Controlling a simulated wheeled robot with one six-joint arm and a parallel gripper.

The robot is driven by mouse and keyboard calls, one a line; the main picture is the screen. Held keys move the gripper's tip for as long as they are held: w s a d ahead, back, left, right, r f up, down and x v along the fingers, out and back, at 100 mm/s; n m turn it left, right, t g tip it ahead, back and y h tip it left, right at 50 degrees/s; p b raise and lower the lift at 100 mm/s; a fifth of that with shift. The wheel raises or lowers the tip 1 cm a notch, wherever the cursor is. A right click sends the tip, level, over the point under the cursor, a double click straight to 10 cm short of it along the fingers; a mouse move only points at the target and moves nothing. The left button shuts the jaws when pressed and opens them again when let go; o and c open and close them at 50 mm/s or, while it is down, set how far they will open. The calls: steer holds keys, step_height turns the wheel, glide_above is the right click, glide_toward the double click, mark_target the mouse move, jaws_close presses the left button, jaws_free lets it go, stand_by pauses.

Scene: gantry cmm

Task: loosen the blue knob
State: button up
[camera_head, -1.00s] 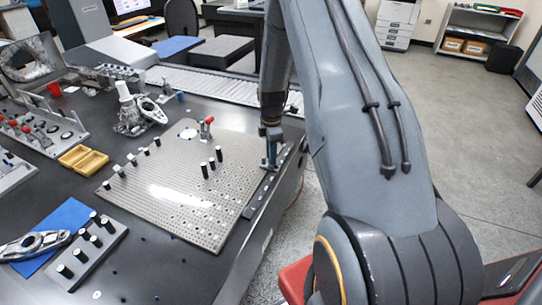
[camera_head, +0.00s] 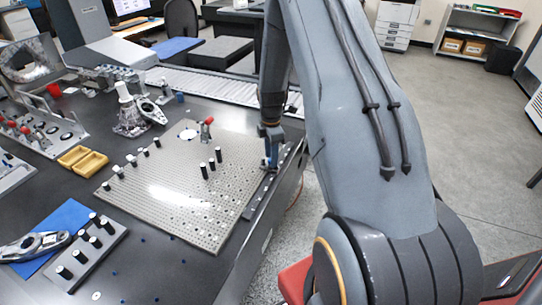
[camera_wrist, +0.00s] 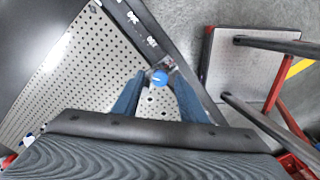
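The blue knob (camera_wrist: 159,78) shows in the wrist view as a small round blue cap at the edge of the perforated plate (camera_wrist: 88,60). My gripper (camera_wrist: 159,76) has its two blue fingers on either side of the knob, with a small gap seen to each side. The fingers look open around it, not pressed on it. In the head view, my gripper (camera_head: 268,163) points down at the right edge of the perforated plate (camera_head: 215,215), by the dark rail (camera_head: 262,190). The knob cannot be made out there behind my fingers.
Several black pegs (camera_head: 211,163) and a red-topped clamp (camera_head: 206,125) stand on the plate, left of my gripper. Yellow trays (camera_head: 82,158) and a block with black knobs (camera_head: 92,246) lie further left. A red-framed stool (camera_wrist: 242,65) stands beside the table.

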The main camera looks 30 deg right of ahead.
step_height(320, 180, up, 8)
steer(key=b, duration=0.2)
stand_by(0.4)
steer(key=shift+f, duration=0.1)
